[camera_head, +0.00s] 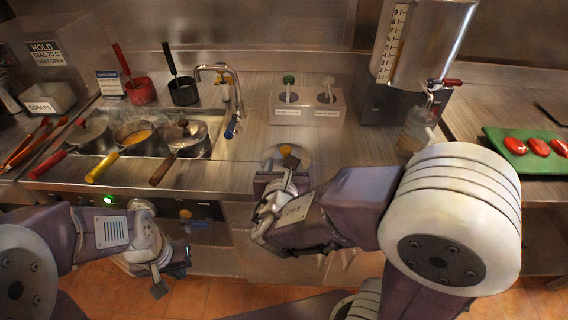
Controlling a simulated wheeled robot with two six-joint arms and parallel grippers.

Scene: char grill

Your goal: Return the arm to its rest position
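My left arm comes in from the lower left. Its gripper (162,280) hangs in front of the counter's front edge, over the tiled floor, clear of the pots. One finger pad shows, and nothing is seen held in it; the gap between its fingers is hidden. My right arm reaches in from the right across the front of the counter.
Several handled pans (185,137) sit in a recess at the left. A red pot (140,92), a black pot (184,91) and a faucet (231,88) stand behind. A two-hole holder (307,106) is central. A dispenser (425,50) and a green tray (511,157) are right.

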